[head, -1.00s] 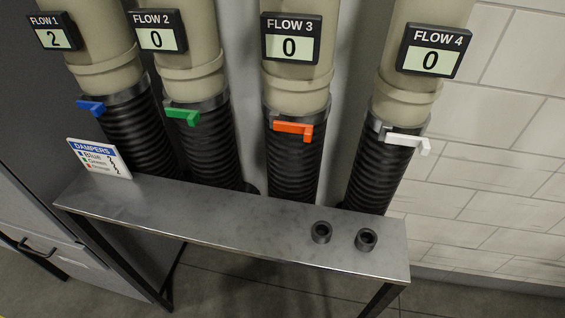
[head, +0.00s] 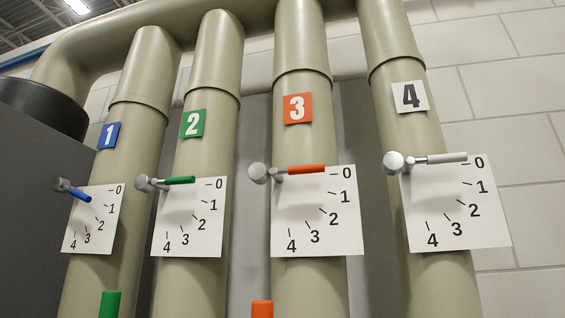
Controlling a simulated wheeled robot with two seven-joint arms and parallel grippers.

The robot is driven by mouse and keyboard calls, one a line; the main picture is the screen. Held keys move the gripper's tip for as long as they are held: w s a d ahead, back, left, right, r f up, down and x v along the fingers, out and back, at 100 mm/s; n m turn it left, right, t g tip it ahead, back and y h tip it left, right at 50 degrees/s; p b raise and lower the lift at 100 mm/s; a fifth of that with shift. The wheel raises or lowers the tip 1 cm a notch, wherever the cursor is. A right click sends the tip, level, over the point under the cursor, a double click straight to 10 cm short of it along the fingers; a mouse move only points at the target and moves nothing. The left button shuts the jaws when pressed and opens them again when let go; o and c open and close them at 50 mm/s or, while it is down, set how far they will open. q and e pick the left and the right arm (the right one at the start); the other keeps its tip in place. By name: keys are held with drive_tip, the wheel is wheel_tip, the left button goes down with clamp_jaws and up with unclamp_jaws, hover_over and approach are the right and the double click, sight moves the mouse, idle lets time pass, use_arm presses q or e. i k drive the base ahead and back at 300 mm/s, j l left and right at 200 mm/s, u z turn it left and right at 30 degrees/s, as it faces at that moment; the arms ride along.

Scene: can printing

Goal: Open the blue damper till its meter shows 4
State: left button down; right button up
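The blue damper's lever (head: 80,195) sits on pipe 1 (head: 130,135), marked by a blue 1 sign (head: 108,136). It is tilted down to the right over its white dial plate (head: 92,222), pointing roughly at the 1 mark. Its grey pivot knob (head: 62,185) is at the plate's upper left. The FLOW 1 meter is out of view now. Neither of my grippers is in view, and nothing touches the lever.
The green lever (head: 180,181), orange lever (head: 306,169) and white lever (head: 446,158) lie near 0 on their dials. A green piece (head: 109,304) and an orange piece (head: 262,309) show at the bottom edge, mostly cut off.

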sight(60, 185)
drive_tip(key=u, duration=1.25)
